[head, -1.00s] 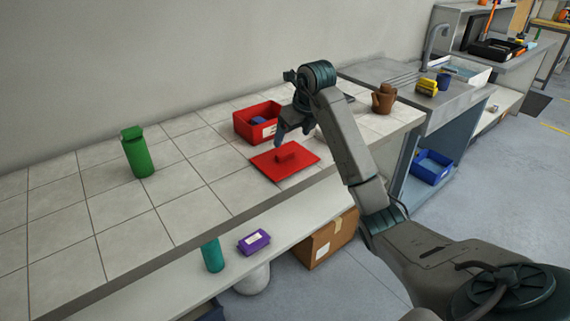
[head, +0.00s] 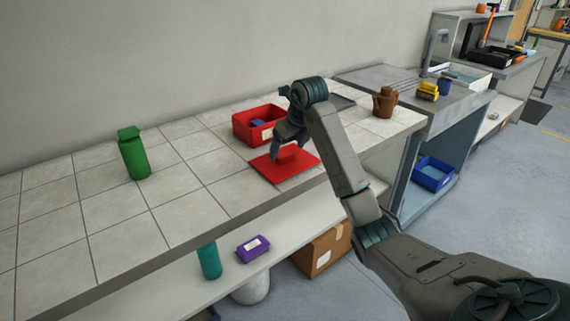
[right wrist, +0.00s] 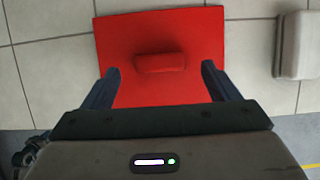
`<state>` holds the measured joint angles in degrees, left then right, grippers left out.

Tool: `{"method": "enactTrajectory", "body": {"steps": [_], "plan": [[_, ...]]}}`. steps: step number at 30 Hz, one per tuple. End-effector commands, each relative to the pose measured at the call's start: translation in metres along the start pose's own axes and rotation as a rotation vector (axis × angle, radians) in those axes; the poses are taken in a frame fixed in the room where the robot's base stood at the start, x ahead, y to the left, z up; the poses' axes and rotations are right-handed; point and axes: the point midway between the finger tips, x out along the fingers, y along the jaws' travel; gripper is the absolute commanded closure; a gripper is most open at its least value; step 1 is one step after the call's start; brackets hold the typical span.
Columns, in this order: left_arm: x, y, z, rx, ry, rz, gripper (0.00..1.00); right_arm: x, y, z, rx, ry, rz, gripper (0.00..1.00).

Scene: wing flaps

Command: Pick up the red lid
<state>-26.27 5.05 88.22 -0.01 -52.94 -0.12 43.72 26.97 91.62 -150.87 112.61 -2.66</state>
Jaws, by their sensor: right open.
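The red lid (head: 302,172) lies flat on the tiled counter, with a raised block handle on top. It also shows in the right wrist view (right wrist: 200,37), with its handle (right wrist: 160,62) near the middle. My right gripper (head: 287,153) is over the lid, partly covering it in the head view. In the right wrist view its two fingers (right wrist: 160,83) are apart, one on each side of the handle and a little nearer the wrist, with nothing between them. I cannot tell the exact height above the lid. My left gripper is not in view.
A red bin (head: 245,129) with a blue item inside stands just behind the lid. A green bottle (head: 134,155) is to the left, a brown jug (head: 385,102) to the right. A pale block (right wrist: 297,45) lies beside the lid. The tiled counter (head: 110,230) is clear at left.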

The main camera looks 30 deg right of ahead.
Motion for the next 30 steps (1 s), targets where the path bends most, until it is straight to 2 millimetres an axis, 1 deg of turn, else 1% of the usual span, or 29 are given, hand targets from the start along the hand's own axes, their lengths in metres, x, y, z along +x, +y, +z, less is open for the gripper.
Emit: {"method": "enactTrajectory", "body": {"steps": [1, 3, 6, 14, 15, 20, 21, 22, 30], "plan": [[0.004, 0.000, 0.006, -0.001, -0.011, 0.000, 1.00, 0.007, 0.000, 0.000, 0.001, 0.005, 0.001, 0.18], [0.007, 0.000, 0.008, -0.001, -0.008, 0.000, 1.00, 0.018, 0.001, 0.000, 0.002, 0.005, 0.002, 0.18], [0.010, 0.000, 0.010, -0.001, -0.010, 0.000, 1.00, 0.025, 0.000, 0.000, 0.000, 0.002, 0.001, 0.18], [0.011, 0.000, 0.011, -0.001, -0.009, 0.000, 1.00, 0.028, 0.000, 0.000, 0.000, 0.001, 0.000, 0.18], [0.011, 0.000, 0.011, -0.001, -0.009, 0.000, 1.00, 0.028, 0.000, 0.000, 0.000, 0.001, 0.000, 0.26], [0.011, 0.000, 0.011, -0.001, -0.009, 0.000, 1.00, 0.028, 0.000, 0.000, 0.001, 0.001, 0.000, 0.57], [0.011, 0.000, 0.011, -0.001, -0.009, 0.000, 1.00, 0.028, 0.000, 0.000, 0.001, 0.001, 0.000, 0.65], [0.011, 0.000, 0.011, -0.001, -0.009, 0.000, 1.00, 0.028, 0.000, 0.000, 0.001, 0.001, 0.000, 0.68], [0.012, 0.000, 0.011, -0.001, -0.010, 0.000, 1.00, 0.027, 0.000, 0.000, 0.001, 0.001, 0.000, 0.68]]}}
